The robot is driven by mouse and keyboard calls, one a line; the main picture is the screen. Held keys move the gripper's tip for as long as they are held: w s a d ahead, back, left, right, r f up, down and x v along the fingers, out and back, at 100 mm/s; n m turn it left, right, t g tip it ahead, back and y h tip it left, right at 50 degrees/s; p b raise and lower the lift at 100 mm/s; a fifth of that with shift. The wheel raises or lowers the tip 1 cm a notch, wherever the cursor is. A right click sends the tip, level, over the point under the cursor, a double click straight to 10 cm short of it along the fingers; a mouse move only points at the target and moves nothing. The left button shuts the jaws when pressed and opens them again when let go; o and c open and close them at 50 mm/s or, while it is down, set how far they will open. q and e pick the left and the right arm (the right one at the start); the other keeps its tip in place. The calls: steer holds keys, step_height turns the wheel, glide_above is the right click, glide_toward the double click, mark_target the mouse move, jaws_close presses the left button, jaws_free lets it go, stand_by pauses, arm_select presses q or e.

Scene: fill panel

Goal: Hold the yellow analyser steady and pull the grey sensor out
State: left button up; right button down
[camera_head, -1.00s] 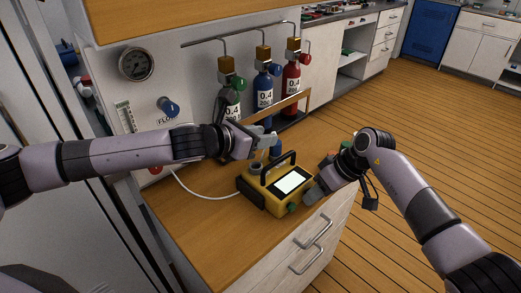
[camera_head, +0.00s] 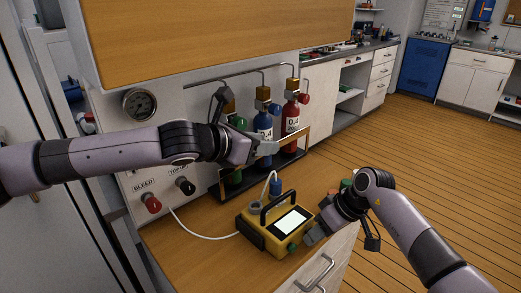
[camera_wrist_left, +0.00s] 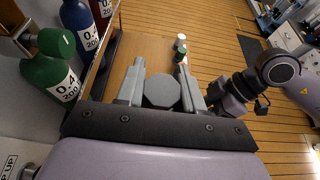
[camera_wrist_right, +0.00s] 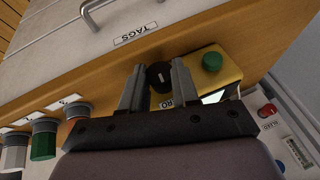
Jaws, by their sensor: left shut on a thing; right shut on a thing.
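The yellow analyser (camera_head: 258,236) stands upright on the wooden worktop, with a black handle, a lit screen and a green button. My right gripper (camera_head: 311,235) is at its right end; the right wrist view shows its fingers shut around the black knob (camera_wrist_right: 159,77) on the analyser's end face. My left gripper (camera_head: 268,149) is raised above and apart from the analyser, shut on the grey sensor (camera_wrist_left: 161,91), which shows between its fingers in the left wrist view. A grey round fitting (camera_head: 256,206) shows on the analyser's top.
A blue connector (camera_head: 276,187) with a white hose is at the analyser's back. Blue (camera_head: 263,123) and red (camera_head: 291,115) cylinders stand behind my left gripper, in a rack. Small coloured caps (camera_head: 346,186) are near my right wrist. The worktop's front left is clear.

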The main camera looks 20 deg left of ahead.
steer(key=c, duration=0.8)
jaws_free()
steer(key=shift+o, duration=0.2)
steer(key=shift+r, duration=0.1)
